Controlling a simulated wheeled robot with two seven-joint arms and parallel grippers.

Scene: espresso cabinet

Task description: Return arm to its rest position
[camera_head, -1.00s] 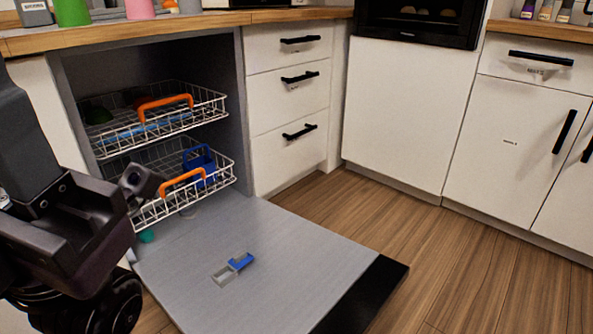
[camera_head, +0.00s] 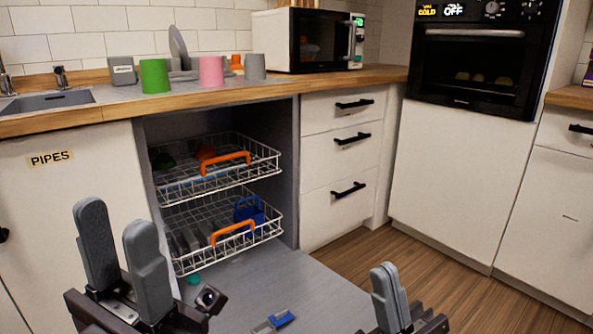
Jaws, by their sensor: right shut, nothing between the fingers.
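My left gripper (camera_head: 116,222) is at the lower left of the head view, fingers pointing up. Its two grey fingers stand apart with nothing visible between them, so it is open and empty. My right gripper (camera_head: 389,270) is at the bottom, right of the middle. Its fingers are close together, shut and empty. Both are in front of the open dishwasher, and neither visibly holds a rack. The upper rack (camera_head: 266,172) and lower rack (camera_head: 269,232) stick out a little, each with an orange handle. My arm links are mostly out of the picture.
The dishwasher door (camera_head: 320,293) lies folded down, with a blue and grey dispenser part (camera_head: 273,323) on it. A wooden counter (camera_head: 290,87) runs above, with a green cup (camera_head: 154,76), a pink cup (camera_head: 211,71) and a microwave (camera_head: 312,40). Floor shows at right.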

